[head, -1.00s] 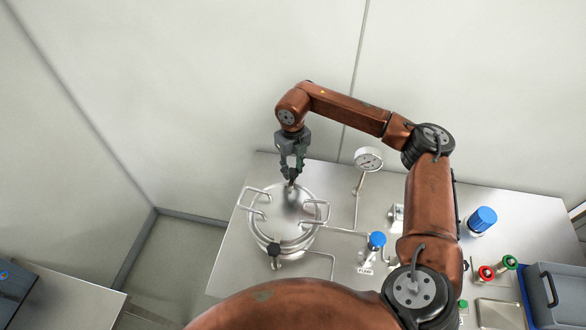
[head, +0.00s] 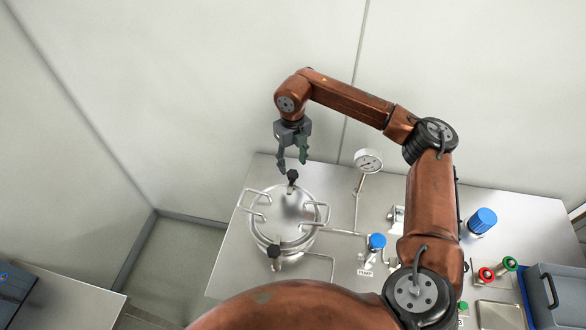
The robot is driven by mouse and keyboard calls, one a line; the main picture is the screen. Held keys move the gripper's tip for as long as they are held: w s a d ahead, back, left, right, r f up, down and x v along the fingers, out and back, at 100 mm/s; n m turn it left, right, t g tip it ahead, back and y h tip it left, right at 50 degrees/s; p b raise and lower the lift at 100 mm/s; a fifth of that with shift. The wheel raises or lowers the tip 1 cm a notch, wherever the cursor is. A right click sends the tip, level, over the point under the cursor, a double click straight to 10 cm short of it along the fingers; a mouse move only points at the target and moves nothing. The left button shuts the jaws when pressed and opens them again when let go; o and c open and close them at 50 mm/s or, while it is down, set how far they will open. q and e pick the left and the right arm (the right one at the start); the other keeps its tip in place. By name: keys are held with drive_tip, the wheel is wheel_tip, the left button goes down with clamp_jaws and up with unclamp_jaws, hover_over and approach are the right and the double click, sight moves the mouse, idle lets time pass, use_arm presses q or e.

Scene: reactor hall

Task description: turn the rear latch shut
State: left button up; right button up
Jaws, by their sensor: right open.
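The round steel vessel (head: 286,214) stands on the steel table with its lid on and a wire handle on each side. The rear latch (head: 292,177) is a black knob on a short metal stem at the vessel's far edge. A second black-knobbed latch (head: 273,251) sits at the near edge. My right gripper (head: 292,167) is open and empty, pointing down just above and behind the rear latch. It appears apart from the knob. My left gripper is not in view.
A pressure gauge (head: 368,161) on a pipe stands right of the vessel. A blue-capped valve (head: 377,241) and a larger blue knob (head: 482,220) are farther right. Red and green knobs and a grey bin (head: 560,292) are at the far right. A wall rises behind the table.

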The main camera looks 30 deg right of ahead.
sight(293, 173)
wheel_tip(293, 173, up, 8)
drive_tip(key=shift+f, duration=0.25)
idle(0.4)
